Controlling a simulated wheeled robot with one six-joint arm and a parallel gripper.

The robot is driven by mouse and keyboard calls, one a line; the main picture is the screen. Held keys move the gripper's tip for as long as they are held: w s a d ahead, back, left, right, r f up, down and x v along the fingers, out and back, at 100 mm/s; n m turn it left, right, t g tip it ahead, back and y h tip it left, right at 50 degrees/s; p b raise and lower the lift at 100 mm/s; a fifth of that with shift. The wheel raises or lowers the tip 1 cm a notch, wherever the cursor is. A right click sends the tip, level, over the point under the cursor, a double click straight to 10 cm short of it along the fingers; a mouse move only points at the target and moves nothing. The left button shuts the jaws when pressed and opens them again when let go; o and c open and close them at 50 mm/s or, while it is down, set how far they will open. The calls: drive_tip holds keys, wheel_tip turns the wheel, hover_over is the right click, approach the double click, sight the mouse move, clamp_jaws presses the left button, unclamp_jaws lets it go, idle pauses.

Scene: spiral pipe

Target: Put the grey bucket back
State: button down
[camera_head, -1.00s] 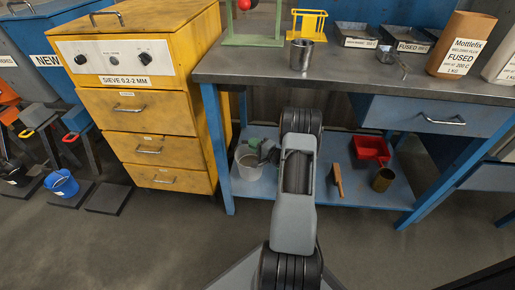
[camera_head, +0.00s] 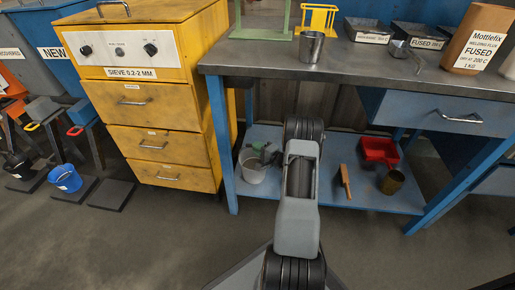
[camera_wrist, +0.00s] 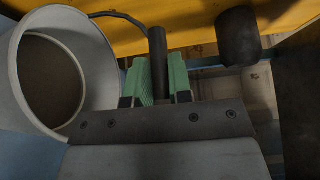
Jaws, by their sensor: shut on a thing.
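The grey bucket (camera_head: 253,170) is at the left end of the bench's lower shelf in the head view. I cannot tell whether it rests on the shelf or hangs just above it. In the wrist view the bucket (camera_wrist: 95,50) is at the left, its open mouth facing the camera and its inside looking empty. A thin wire handle runs from its rim to a dark grip (camera_wrist: 158,45). My gripper (camera_wrist: 158,82) has its green fingers shut on that grip, beside the bucket. In the head view my gripper (camera_head: 268,154) is partly hidden by my arm.
The workbench (camera_head: 300,68) stands above the lower shelf (camera_head: 315,187), its blue leg (camera_head: 224,150) close to the bucket. A yellow sieve cabinet (camera_head: 160,115) stands left. A brush (camera_head: 345,181), red pan (camera_head: 379,150) and brass cup (camera_head: 392,181) occupy the shelf's right. A blue bucket (camera_head: 67,180) stands far left.

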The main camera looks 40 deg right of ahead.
drive_tip(key=c, duration=1)
unclamp_jaws()
drive_tip(key=shift+c, duration=0.2)
